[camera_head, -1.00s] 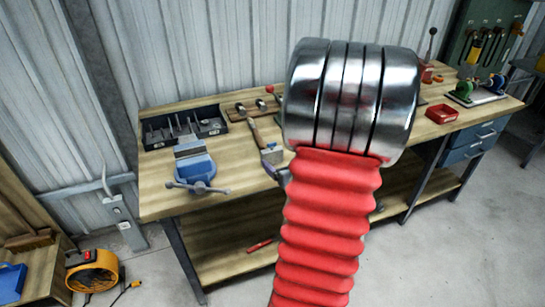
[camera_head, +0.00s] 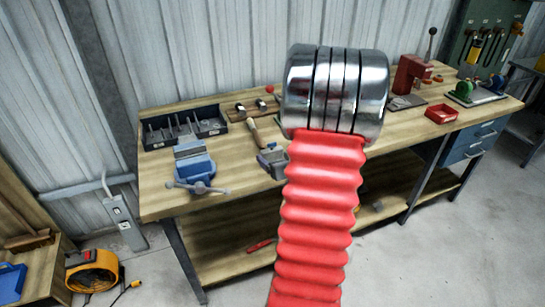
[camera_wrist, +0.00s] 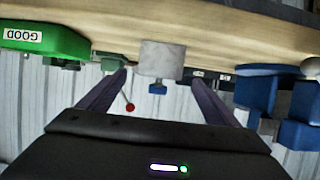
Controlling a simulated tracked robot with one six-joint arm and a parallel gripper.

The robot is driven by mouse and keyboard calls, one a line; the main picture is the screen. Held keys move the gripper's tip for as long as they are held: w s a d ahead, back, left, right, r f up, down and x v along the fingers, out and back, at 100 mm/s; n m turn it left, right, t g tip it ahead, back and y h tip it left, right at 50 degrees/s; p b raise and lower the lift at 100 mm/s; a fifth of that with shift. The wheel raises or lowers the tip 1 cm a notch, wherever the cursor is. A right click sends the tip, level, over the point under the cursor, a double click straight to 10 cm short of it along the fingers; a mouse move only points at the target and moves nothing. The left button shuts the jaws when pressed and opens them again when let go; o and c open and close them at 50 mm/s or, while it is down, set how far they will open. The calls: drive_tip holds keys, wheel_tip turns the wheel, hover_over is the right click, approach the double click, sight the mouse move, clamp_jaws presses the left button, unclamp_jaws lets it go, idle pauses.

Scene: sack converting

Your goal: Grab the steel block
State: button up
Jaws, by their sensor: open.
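In the wrist view, which looks upside down, the pale grey steel block (camera_wrist: 161,60) stands at the wooden bench top. My gripper (camera_wrist: 159,76) is open, with one dark finger on each side of the block. Narrow gaps seem to show between fingers and block; I cannot tell how deep the block is between them. In the head view my red-sleeved arm hides most of this spot. A small grey piece shows just left of the arm, but I cannot tell whether it is the block.
A blue vise (camera_head: 195,165) and dark tray (camera_head: 184,128) stand on the bench (camera_head: 235,185) at left. A red press (camera_head: 410,75) and red tray (camera_head: 441,113) are at right. In the wrist view a green bin marked GOOD (camera_wrist: 45,38) is to the left.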

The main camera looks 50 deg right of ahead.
sight(273, 151)
drive_tip(key=shift+x, duration=1.85)
drive_tip(key=shift+c, duration=0.2)
drive_tip(key=shift+r, duration=0.1)
drive_tip(key=c, duration=1.5)
drive_tip(key=shift+o, duration=0.2)
wheel_tip(273, 151, up, 10)
